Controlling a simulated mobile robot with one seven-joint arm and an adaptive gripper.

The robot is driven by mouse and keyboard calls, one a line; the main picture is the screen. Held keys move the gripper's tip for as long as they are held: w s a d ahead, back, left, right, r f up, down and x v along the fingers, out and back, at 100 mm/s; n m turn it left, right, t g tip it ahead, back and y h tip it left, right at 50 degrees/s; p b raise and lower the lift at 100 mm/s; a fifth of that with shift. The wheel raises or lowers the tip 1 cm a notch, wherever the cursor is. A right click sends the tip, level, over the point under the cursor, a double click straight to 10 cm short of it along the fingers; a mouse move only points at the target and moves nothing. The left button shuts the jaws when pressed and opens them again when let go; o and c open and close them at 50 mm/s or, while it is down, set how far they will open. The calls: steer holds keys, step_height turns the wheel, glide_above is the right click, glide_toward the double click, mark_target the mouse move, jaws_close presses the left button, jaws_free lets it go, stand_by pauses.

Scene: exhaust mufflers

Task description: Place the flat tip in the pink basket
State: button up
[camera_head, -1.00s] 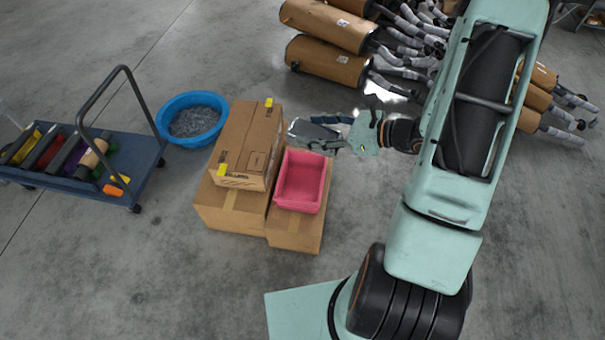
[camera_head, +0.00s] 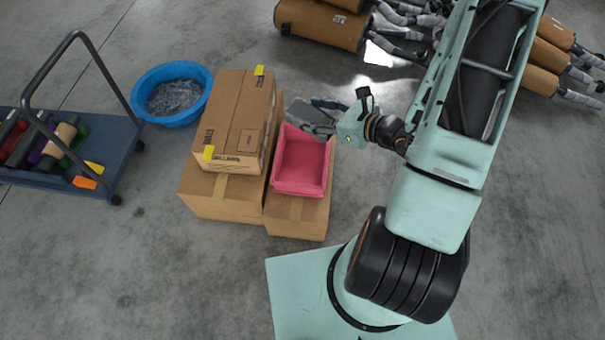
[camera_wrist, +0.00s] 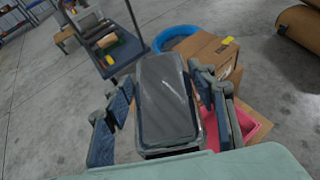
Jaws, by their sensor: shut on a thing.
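The flat tip (camera_head: 308,116) is a flat grey metallic piece with rounded corners. In the wrist view it shows as a shiny rectangular plate (camera_wrist: 166,100) between the two fingers. My gripper (camera_wrist: 163,112) is shut on it. In the head view my gripper (camera_head: 326,108) holds it at the far edge of the pink basket (camera_head: 298,188); the height gap is hard to judge. The basket is empty in the head view and sits on a cardboard box. In the wrist view the basket (camera_wrist: 246,124) is partly hidden behind the right finger.
A taller stack of cardboard boxes (camera_head: 238,115) stands directly left of the basket. A blue tub (camera_head: 150,108) with grey contents and a blue cart (camera_head: 100,180) with coloured items stand further left. Brown mufflers (camera_head: 320,24) lie at the back. Grey floor is open in front.

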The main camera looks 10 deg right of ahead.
steer(key=s+f+m+t+h+b, duration=0.1)
steer(key=s+f+m+h+b, duration=0.1)
steer(key=f+b, duration=0.9)
steer(key=s+f+m+t+h+b, duration=0.15)
steer(key=f+b, duration=0.55)
steer(key=f, duration=0.8)
steer(key=w+a+f+b, duration=0.1)
steer(key=w+f+b, duration=0.5)
steer(key=w+f, duration=0.6)
steer(key=shift+x, duration=0.8)
steer(key=shift+w+d+f+y, duration=0.1)
steer(key=shift+d+y, duration=0.05)
steer(key=shift+y, duration=0.1)
steer(key=shift+f+b, duration=0.5)
steer(key=o, duration=1.5)
steer(key=shift+c, duration=0.2)
